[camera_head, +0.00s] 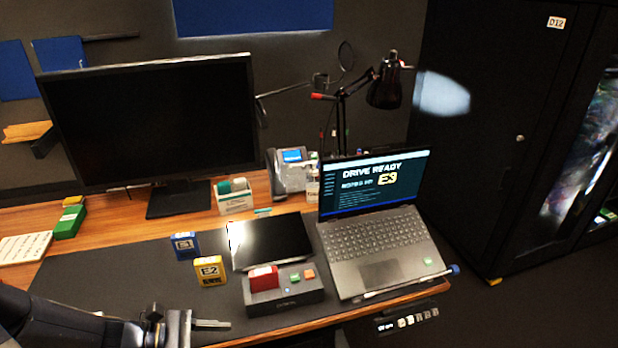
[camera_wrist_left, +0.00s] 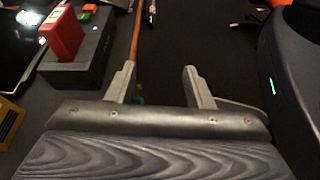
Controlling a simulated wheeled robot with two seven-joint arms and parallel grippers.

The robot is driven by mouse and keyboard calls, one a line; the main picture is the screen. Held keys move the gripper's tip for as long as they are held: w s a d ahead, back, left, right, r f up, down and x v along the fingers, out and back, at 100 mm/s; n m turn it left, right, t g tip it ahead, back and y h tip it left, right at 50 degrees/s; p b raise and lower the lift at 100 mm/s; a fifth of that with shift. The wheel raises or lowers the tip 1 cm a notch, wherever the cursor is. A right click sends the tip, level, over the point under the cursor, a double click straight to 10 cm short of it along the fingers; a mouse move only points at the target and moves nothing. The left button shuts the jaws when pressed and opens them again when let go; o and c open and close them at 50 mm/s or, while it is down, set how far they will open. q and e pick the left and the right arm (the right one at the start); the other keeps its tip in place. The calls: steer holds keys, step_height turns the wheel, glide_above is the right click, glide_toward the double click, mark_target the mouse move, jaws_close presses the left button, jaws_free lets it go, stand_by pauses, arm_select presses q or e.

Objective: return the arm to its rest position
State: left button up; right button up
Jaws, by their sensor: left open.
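My left arm comes in at the lower left of the head view, and its gripper (camera_head: 205,325) is over the front left of the dark desk mat. In the left wrist view the gripper (camera_wrist_left: 160,78) has its two fingers apart with nothing between them. The fingers are clear of the dark dock (camera_wrist_left: 82,68) that has a red block (camera_wrist_left: 62,32) standing in it. In the head view the dock (camera_head: 288,297) with the red block (camera_head: 263,278) is to the right of the gripper. My right gripper is not in view.
A laptop (camera_head: 375,245) reading "DRIVE READY" and "E3" stands right of a tablet (camera_head: 270,241). Blue (camera_head: 185,245) and yellow (camera_head: 210,270) blocks are on the mat near my left gripper. A monitor (camera_head: 155,115) and a lamp (camera_head: 385,90) stand behind. The front left mat is mostly clear.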

arm_select(q)
steer(key=s+a+r+m+t+y+p, duration=0.1)
steer(key=s+a+r+m+t+y, duration=0.1)
steer(key=s+r+m+y, duration=0.7)
steer(key=s+r+m, duration=0.4)
steer(key=m, duration=0.5)
steer(key=shift+m+y, duration=0.3)
steer(key=shift+m, duration=0.1)
steer(key=shift+s, duration=0.1)
steer(key=shift+c, duration=0.5)
stand_by(0.4)
